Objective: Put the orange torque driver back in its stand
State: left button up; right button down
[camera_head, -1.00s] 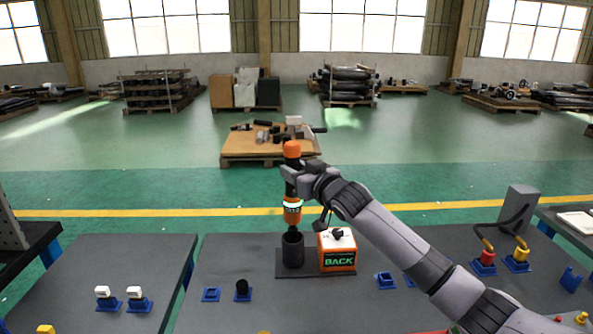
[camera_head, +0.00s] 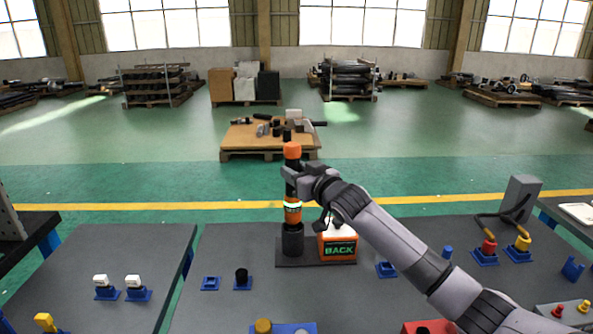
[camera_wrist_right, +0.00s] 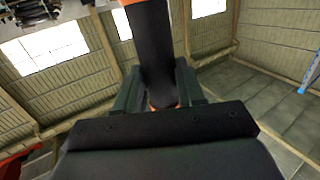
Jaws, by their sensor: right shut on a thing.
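The orange torque driver (camera_head: 293,213) stands upright, with an orange cap, a black middle and a bright ring above its lower orange part. My right gripper (camera_head: 291,180) is shut on its black middle. The black cup-shaped stand (camera_head: 293,240) is directly beneath. The driver's thin lower end is hidden, seemingly inside the cup, and its orange part is at the rim. I cannot tell whether it is fully seated. In the right wrist view the black driver body (camera_wrist_right: 156,55) rises between the fingers. My left gripper is not in view.
An orange and white box marked BACK (camera_head: 338,247) stands right beside the cup on the same dark plate (camera_head: 315,262). Blue holders (camera_head: 210,284) and connectors (camera_head: 487,252) are spread over the grey table. My right arm crosses above the table's right part.

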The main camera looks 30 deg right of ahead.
jog(key=shift+f+b, duration=1.3)
jog(key=shift+f, duration=1)
jog(key=c, duration=0.6)
grip_release()
jog(key=shift+f, duration=0.45)
jog(key=shift+s+r, duration=0.2)
jog(key=s+p, duration=0.1)
jog(key=s, duration=0.1)
jog(key=s+p, duration=0.2)
jog(key=shift+s+d+r, duration=0.1)
jog(key=shift+s+r, duration=0.1)
jog(key=shift+s, duration=0.1)
